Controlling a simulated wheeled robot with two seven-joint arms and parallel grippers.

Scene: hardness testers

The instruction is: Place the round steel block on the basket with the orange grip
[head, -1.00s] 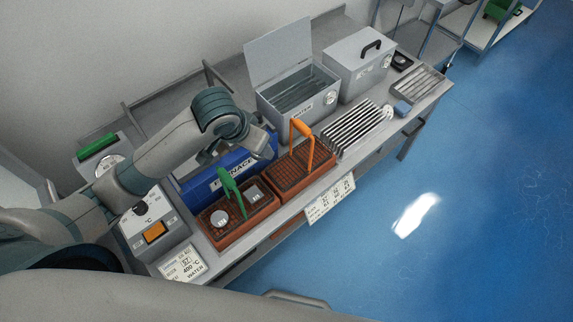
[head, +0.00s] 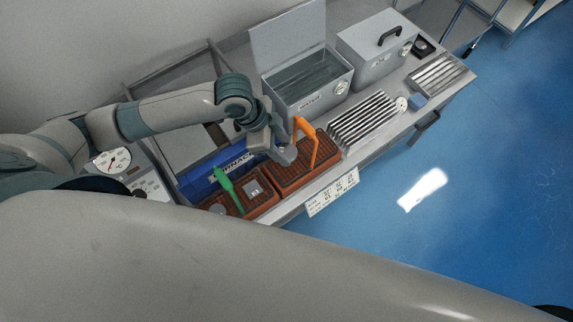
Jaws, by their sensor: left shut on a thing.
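The basket with the orange grip (head: 315,169) is a brown-red rack on the bench, its orange handle (head: 305,128) standing up. My left gripper (head: 285,157) is over the left part of this basket, left of the handle. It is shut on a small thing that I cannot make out. Left of it is a similar basket (head: 262,207) with a green grip (head: 227,187). A square steel block (head: 253,188) and a round steel block (head: 218,209) lie in it, the round one partly hidden by my body. My right gripper is not in view.
A blue furnace (head: 196,186) stands behind the baskets. An open grey tank (head: 318,101) and a closed tank (head: 372,61) with a black handle stand behind right. A rack of metal bars (head: 362,120) is right of the orange-grip basket.

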